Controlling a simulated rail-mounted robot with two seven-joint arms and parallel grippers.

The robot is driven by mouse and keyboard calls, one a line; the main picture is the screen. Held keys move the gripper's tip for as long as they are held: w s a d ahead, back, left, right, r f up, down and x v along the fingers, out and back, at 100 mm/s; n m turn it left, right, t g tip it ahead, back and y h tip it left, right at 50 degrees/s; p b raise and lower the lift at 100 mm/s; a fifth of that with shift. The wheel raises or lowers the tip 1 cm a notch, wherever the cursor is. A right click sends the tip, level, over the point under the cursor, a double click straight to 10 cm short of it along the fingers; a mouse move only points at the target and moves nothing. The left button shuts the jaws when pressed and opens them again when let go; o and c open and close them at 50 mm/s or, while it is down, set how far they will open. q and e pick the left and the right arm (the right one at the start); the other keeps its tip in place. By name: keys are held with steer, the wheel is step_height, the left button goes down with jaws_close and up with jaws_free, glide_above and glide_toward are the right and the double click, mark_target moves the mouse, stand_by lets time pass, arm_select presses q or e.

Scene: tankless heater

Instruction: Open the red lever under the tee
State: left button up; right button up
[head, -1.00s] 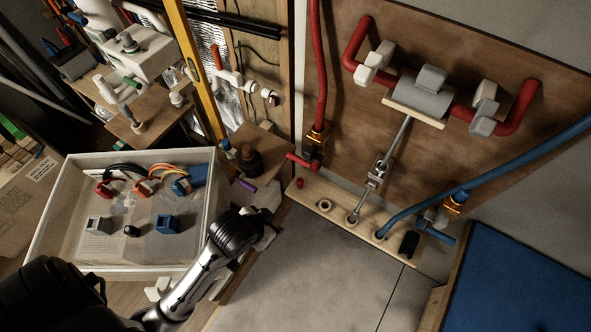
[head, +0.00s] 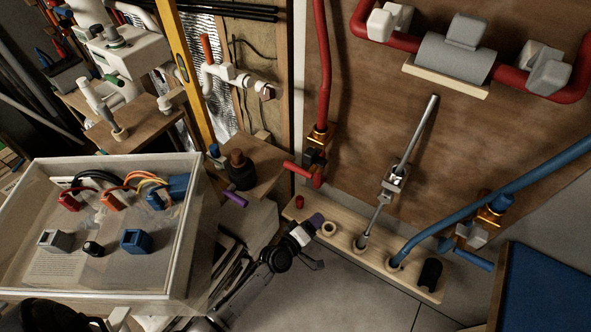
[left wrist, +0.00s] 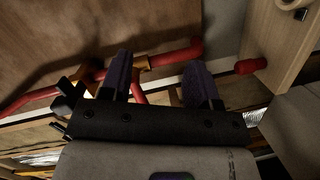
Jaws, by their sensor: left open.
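The red lever (head: 301,171) sticks out to the left below the brass tee (head: 318,139) on the red pipe (head: 322,60). My left gripper (head: 316,221) is open and empty, with purple fingertips. In the head view it is below the lever, beside the wooden strip with holes, and apart from the lever. In the left wrist view, the two fingers (left wrist: 160,80) stand apart, and red and brass pipe parts (left wrist: 176,57) show between and beyond them. The fingers hide part of these fittings. My right gripper is not in view.
The wooden strip (head: 402,279) carries a red cap (head: 299,202), a pale ring and a blue pipe. A metal rod (head: 415,140) rises from it. A dark bottle (head: 240,170) sits on a small ledge left of the lever.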

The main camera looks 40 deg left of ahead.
mark_target(294, 168)
arm_select(q)
steer(key=s+a+r+n+t+y, duration=0.1)
steer(key=s+a+r+n+y, duration=0.15)
steer(key=a+n+y, duration=0.65)
steer(key=shift+w+a+r+n+y+b, duration=0.5)
steer(key=shift+w+a, duration=0.55)
steer(key=shift+w, duration=0.95)
steer(key=shift+w+a+r+n+y+b, duration=0.15)
steer(key=shift+w+a+r+n, duration=0.5)
steer(key=shift+w, duration=1.4)
steer(key=shift+w+a+r+n+y+b, duration=0.3)
steer(key=shift+w+a+r, duration=0.35)
steer(key=shift+w+a, duration=1.05)
steer(key=shift+w+d, duration=0.3)
jaws_close()
